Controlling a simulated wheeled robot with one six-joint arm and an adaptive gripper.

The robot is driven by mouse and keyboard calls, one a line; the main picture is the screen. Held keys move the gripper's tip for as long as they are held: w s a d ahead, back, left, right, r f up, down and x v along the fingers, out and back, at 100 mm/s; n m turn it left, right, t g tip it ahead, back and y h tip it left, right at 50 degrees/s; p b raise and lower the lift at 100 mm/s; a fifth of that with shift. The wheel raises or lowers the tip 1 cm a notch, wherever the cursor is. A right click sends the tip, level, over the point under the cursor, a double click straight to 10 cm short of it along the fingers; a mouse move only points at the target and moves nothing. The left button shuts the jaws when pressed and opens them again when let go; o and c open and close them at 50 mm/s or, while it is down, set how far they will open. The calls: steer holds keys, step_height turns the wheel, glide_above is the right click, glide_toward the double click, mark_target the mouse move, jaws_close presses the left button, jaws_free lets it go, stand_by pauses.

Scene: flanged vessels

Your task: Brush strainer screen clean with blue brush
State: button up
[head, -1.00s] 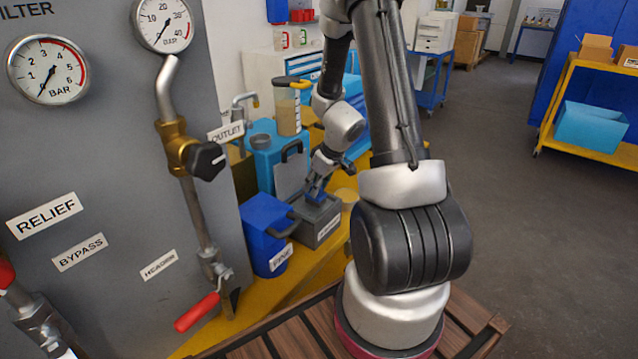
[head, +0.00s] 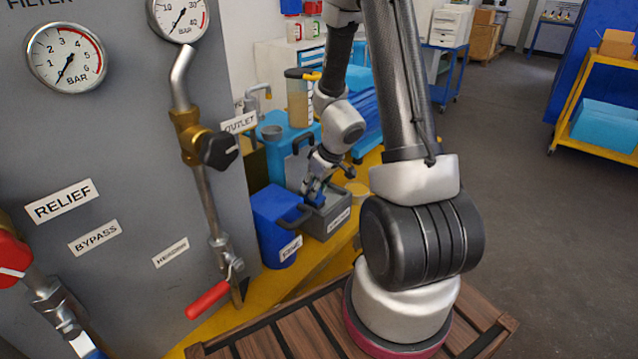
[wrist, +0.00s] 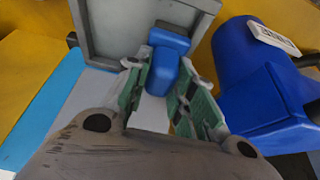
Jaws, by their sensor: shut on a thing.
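My gripper (head: 317,187) is shut on the blue brush (wrist: 166,66), whose blue block shows between the green-grey finger pads in the wrist view. My gripper also shows there (wrist: 163,82). In the head view it points down at the near left part of an open grey bin (head: 330,222) on the yellow bench. The grey bin's wall is ahead of the brush in the wrist view (wrist: 94,30). The brush's bristles are hidden, and I cannot tell whether it touches anything. I cannot make out the strainer screen for sure.
A labelled blue bucket (head: 272,225) with a dark handle stands close left of the bin. The grey panel (head: 120,150) with gauges, pipes and a red-handled valve (head: 208,300) fills the left.

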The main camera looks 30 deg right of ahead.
steer(key=shift+s+a, duration=0.1)
steer(key=shift+a, duration=0.05)
steer(key=shift+w+d+r, duration=0.1)
steer(key=shift+w+d, duration=0.2)
steer(key=shift+d, duration=0.35)
steer(key=shift+w+d+f, duration=0.1)
steer(key=shift+w+d, duration=0.15)
steer(key=shift+d, duration=0.35)
steer(key=shift+w+d+r, duration=0.1)
steer(key=shift+w+d, duration=0.2)
steer(key=shift+d, duration=0.35)
steer(key=shift+w+d, duration=0.3)
steer(key=shift+d, duration=0.6)
steer(key=shift+w+d, duration=0.3)
steer(key=shift+d, duration=0.55)
steer(key=shift+s+a, duration=0.35)
steer(key=shift+a, duration=0.55)
steer(key=shift+s+a, duration=0.3)
steer(key=shift+a, duration=0.55)
